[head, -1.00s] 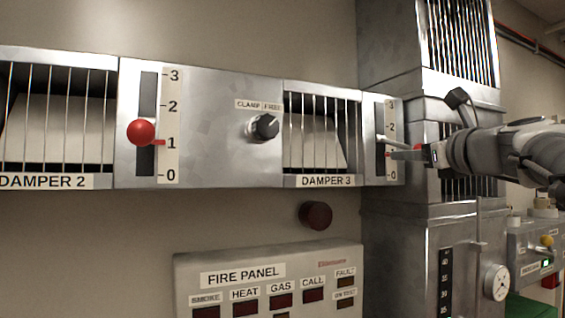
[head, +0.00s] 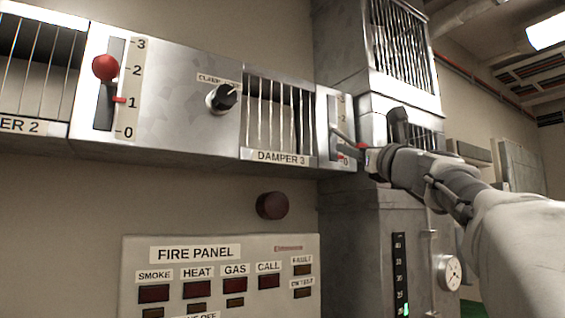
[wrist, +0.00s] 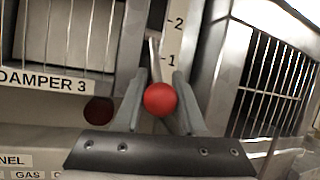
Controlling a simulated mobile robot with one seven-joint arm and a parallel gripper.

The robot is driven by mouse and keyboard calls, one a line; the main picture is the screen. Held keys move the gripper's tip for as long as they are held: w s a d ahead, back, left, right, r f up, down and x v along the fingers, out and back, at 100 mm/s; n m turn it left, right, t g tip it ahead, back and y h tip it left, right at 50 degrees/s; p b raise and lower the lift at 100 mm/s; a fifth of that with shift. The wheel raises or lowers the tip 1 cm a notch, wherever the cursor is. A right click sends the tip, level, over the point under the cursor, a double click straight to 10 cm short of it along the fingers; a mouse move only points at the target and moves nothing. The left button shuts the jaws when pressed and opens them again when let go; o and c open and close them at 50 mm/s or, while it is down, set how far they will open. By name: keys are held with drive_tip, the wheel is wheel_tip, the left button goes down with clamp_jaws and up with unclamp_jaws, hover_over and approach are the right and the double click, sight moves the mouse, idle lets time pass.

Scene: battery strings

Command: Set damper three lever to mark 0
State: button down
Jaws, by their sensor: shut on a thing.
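My gripper (wrist: 160,105) is shut on the red ball knob (wrist: 160,99) of the damper three lever. The lever's metal rod (wrist: 155,60) runs from the knob to the slot beside the scale in the wrist view. In the head view, my gripper (head: 366,158) is at the damper three scale (head: 342,120), low in front of it. A small red pointer (head: 340,157) shows close to the 0 mark, seemingly just above it. The wrist view shows marks 2 and 1; the lower scale is hidden behind my gripper.
The clamp/free knob (head: 222,97) is left of the damper three grille (head: 279,115). The damper two lever's red knob (head: 105,67) is farther left, its pointer near 1. A fire panel (head: 222,270) and a dark red button (head: 272,205) are below. A metal duct (head: 365,230) stands at right.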

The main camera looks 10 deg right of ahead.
drive_tip(key=shift+w+a+f, duration=0.15)
drive_tip(key=shift+w+f, duration=0.2)
drive_tip(key=shift+f, duration=0.05)
drive_tip(key=c, duration=0.9)
unclamp_jaws()
drive_tip(key=o, duration=0.4)
drive_tip(key=shift+w+a, duration=0.1)
drive_tip(key=shift+w, duration=0.1)
drive_tip(key=shift+s, duration=0.25)
